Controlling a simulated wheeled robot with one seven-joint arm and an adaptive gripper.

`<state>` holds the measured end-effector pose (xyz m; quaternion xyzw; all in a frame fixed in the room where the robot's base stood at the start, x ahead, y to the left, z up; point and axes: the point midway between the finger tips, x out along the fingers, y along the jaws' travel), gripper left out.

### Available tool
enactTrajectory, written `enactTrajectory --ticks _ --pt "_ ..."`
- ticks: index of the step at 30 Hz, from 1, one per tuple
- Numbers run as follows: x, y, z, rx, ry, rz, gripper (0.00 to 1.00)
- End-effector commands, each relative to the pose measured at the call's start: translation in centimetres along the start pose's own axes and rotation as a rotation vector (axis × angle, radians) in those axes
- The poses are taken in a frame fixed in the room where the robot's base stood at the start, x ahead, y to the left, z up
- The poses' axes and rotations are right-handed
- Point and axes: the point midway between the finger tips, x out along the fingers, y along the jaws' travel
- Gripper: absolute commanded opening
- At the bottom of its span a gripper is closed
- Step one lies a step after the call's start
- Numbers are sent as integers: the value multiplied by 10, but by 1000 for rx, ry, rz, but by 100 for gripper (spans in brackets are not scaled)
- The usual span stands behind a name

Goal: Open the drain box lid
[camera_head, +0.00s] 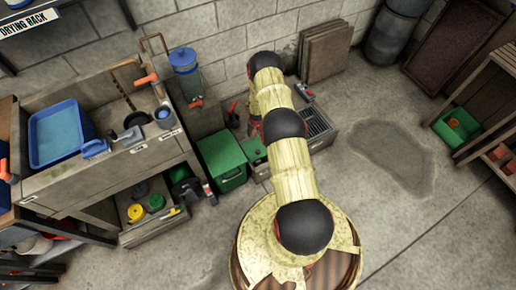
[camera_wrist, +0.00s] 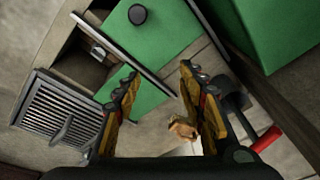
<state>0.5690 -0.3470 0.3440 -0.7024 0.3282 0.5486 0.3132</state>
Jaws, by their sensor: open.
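The drain box (camera_head: 322,139) stands on the floor near the back wall, partly hidden by my arm in the head view. In the wrist view a flat green panel with a round black knob (camera_wrist: 138,14), apparently the lid (camera_wrist: 150,45), lies across the box. A slotted grey grate (camera_wrist: 60,108) is at the left, with a small open gap between it and the green panel. My gripper (camera_wrist: 158,75) is open, its fingers spread over the green panel with nothing gripped. The knob lies beyond the fingertips. In the head view my arm hides most of the gripper.
A green bin (camera_head: 222,162) stands left of the drain box; its side (camera_wrist: 275,30) fills the wrist view's upper right. A red-handled tool (camera_wrist: 268,138) lies close to the right finger. A workbench (camera_head: 100,170) stands at the left. Floor (camera_head: 385,225) to the right is clear.

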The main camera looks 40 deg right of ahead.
Motion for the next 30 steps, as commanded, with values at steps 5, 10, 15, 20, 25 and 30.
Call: enactTrajectory --ticks 5,10,15,20,25,30 --pt "-4 20 52 48 -173 73 40" --pt "3 25 63 75 -206 90 40" --pt "28 27 68 74 -204 90 40" --pt "52 29 72 74 -203 89 40" --pt "68 29 75 74 -201 88 40" --pt "72 30 75 74 -201 88 40"
